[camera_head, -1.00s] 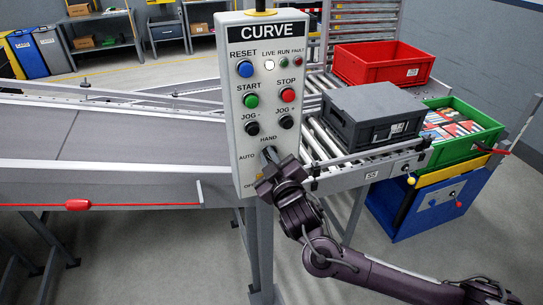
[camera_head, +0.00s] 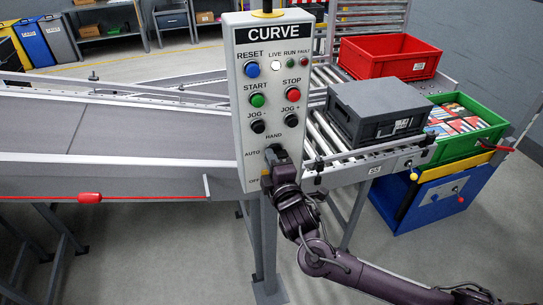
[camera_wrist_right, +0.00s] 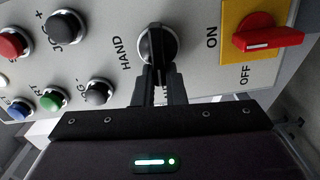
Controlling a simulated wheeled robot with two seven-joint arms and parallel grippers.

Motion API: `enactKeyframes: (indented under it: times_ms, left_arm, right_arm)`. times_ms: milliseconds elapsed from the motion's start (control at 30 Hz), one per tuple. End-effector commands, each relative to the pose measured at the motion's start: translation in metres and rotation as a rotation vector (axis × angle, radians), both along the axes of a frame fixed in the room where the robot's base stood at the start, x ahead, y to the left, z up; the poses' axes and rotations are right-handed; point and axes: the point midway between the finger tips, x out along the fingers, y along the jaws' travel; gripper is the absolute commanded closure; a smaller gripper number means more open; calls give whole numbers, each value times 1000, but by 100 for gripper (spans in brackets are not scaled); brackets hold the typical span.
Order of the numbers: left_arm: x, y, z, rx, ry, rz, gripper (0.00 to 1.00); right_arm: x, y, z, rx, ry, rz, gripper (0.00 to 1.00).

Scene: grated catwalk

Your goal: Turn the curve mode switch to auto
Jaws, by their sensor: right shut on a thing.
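The grey CURVE control panel (camera_head: 240,110) stands upright in the middle of the head view. Its black mode switch (camera_wrist_right: 157,42) is a round knob below the HAND label, with AUTO printed to its left in the head view. My right gripper (camera_wrist_right: 159,78) is shut on the switch's grip, which runs up and down in the wrist view. In the head view, my right gripper (camera_head: 277,158) covers most of the switch. The AUTO label is hidden in the wrist view, and I cannot tell where the pointer is set. My left gripper is not in view.
A red ON/OFF switch (camera_wrist_right: 268,39) sits close to the mode switch. JOG buttons (camera_head: 258,126) are just above. A conveyor (camera_head: 120,130) with a red pull cord (camera_head: 90,197) lies left. A grey crate (camera_head: 377,112) and green bin (camera_head: 480,145) stand right.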

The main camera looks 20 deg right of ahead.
Motion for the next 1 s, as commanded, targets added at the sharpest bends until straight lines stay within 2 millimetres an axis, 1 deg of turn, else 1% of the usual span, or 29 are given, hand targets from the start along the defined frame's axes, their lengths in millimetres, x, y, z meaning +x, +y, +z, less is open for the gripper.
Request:
enactKeyframes:
  times_ms: [300, 800, 833, 967, 1000]
  left_arm:
    - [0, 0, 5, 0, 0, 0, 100]
    - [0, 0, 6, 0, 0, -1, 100]
    - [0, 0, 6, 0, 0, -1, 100]
    - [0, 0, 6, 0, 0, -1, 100]
    - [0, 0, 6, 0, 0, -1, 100]
  right_arm:
    - [0, 1, -2, -100, -4, 2, 100]
    - [0, 1, -3, -116, -3, 3, 100]
    - [0, 1, -3, -116, -3, 3, 85]
    - [0, 1, -3, -115, -3, 2, 68]
    - [0, 1, -3, -114, -3, 2, 67]
